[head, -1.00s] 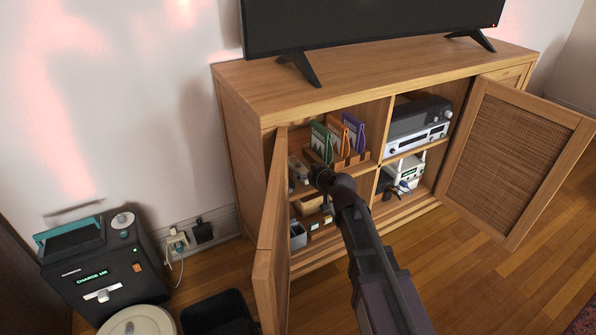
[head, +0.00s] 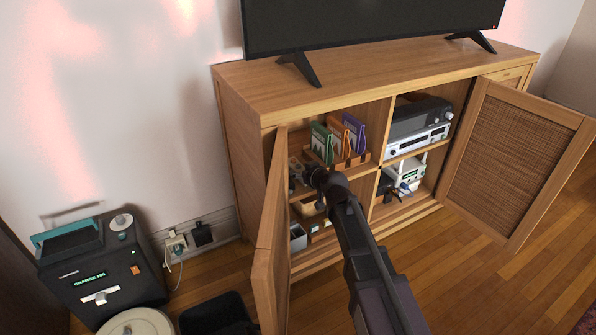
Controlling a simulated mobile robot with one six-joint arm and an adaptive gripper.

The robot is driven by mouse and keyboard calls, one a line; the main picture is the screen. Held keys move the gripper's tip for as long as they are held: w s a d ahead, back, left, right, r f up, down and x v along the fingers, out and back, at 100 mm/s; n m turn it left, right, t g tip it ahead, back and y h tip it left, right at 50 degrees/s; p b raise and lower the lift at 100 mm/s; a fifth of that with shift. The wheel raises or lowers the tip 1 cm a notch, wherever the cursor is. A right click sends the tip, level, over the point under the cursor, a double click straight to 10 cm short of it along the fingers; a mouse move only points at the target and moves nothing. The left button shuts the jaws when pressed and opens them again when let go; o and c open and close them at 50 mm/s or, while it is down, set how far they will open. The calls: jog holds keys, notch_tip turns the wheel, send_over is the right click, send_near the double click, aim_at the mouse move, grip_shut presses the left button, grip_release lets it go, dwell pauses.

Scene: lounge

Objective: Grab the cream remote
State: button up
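A small pale object (head: 294,162), perhaps the cream remote, shows at the left end of the upper left shelf inside the wooden cabinet (head: 355,84). It is mostly hidden behind my gripper, so I cannot make out its shape. My gripper (head: 302,177) is inside the left opening, at or just in front of that object. It is small and dark here, and I cannot see whether its fingers are apart, closed or touching anything.
The open left door (head: 270,240) stands close to the left of my gripper. Coloured cases (head: 338,137) stand in a wooden holder right of it. A basket (head: 308,206) and grey box (head: 298,238) sit below. The open right door (head: 512,160) is farther off.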

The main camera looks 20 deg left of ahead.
jog(key=c, duration=0.5)
jog(key=shift+r, duration=0.15)
jog(key=shift+c, duration=0.2)
notch_tip(320, 180, up, 3)
jog(key=p, duration=0.3)
jog(key=shift+r+p, duration=0.2)
jog(key=shift+p, duration=0.1)
jog(key=s+d+r+p, duration=0.1)
jog(key=s+d, duration=0.7)
jog(key=s, duration=0.5)
jog(key=shift+d+r, duration=0.15)
jog(key=shift+d, duration=0.25)
